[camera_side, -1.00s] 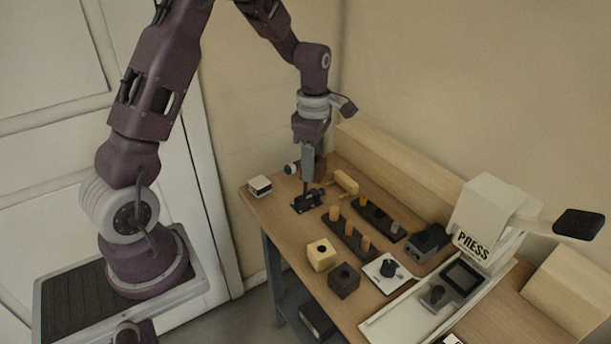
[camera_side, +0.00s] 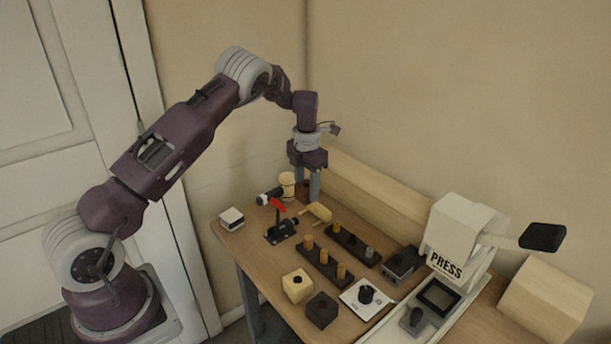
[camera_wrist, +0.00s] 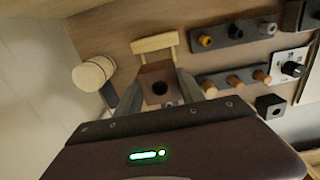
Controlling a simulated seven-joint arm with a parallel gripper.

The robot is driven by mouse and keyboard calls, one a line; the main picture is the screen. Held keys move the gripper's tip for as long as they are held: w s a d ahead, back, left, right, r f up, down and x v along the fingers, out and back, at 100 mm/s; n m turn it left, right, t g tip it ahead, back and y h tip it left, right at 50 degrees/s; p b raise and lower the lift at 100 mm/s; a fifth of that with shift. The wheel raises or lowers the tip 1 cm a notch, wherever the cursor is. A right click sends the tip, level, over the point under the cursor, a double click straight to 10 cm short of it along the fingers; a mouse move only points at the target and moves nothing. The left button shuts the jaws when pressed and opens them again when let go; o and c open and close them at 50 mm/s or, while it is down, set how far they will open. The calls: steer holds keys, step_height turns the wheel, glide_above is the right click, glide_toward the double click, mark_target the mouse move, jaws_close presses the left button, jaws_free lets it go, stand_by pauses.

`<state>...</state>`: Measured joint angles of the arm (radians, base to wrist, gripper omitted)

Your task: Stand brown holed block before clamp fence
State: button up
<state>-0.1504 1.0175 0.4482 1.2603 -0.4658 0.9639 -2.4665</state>
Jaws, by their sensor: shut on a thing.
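The brown holed block (camera_wrist: 157,88) sits between the two fingers of my gripper (camera_wrist: 160,98) in the wrist view, its round hole facing the camera. In the side view my gripper (camera_side: 309,186) points down over the far end of the bench, with the brown block (camera_side: 301,190) partly hidden at its fingers. I cannot tell whether the block touches the bench. The black clamp (camera_side: 281,235) with a red handle stands nearer the front. A pale wooden bar (camera_side: 317,213) lies close by; it also shows beyond the block in the wrist view (camera_wrist: 154,43). I cannot tell whether it is the fence.
A pale wooden cylinder head (camera_side: 287,184) with a dark handle is left of my gripper. A white-topped block (camera_side: 231,217) is at the left edge. Peg racks (camera_side: 325,267), a pale holed block (camera_side: 297,286), a dark holed block (camera_side: 321,310) and the press (camera_side: 455,240) are rightward.

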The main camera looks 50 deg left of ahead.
glide_above(306, 220)
steer(key=shift+d+f, duration=0.1)
steer(key=shift+f, duration=3.05)
steer(key=shift+f, duration=0.9)
steer(key=o, duration=1.6)
steer(key=shift+r, duration=3.5)
